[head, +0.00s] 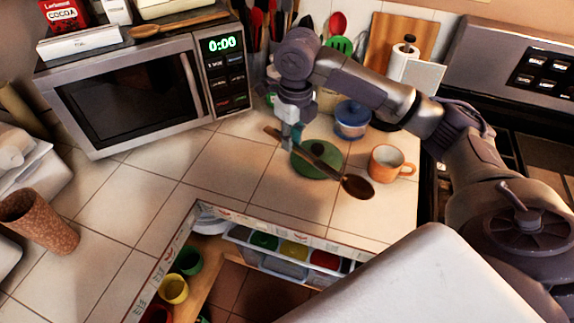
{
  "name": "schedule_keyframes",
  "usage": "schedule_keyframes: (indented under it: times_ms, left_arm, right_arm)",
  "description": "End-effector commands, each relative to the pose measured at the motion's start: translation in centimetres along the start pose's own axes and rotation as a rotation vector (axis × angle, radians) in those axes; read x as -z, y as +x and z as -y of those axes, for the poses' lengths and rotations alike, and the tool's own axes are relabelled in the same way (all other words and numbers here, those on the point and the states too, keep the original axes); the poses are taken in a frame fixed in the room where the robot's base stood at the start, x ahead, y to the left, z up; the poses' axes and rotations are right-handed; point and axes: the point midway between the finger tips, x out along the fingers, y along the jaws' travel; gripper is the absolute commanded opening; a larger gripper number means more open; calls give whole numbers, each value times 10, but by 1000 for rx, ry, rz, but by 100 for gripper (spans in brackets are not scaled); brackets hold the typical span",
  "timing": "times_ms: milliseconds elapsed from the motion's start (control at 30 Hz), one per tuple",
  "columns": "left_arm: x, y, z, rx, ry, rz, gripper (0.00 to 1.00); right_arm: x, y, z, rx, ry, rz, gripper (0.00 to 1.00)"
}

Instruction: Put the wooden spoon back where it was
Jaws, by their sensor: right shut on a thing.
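A dark wooden spoon (325,169) is held by my right gripper (291,136), which is shut on its handle. The spoon slants down to the right, with its round bowl at the lower right end, in front of the green lid or pot (311,162). I cannot tell whether the spoon touches it or hangs above it. Another, lighter wooden spoon (180,24) lies on top of the microwave (150,95). My left gripper is not in view.
An orange mug (389,163) stands right of the spoon's bowl, and a blue-lidded jar (352,118) behind it. Utensils (258,28) stand in holders at the back. Tiled counter (195,168) is clear before the microwave.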

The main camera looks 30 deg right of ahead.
Motion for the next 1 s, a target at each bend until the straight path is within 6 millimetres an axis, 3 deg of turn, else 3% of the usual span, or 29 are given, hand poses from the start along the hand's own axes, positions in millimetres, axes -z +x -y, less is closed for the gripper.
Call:
schedule_keyframes:
  times_ms: [500,733,1000]
  left_arm:
    - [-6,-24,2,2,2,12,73]
    - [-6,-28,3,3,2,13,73]
    - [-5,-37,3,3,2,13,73]
  right_arm:
    - [-83,62,-52,0,-4,-5,0]
    - [-92,77,-57,3,-3,-6,0]
    - [-90,110,-56,3,-3,-4,0]
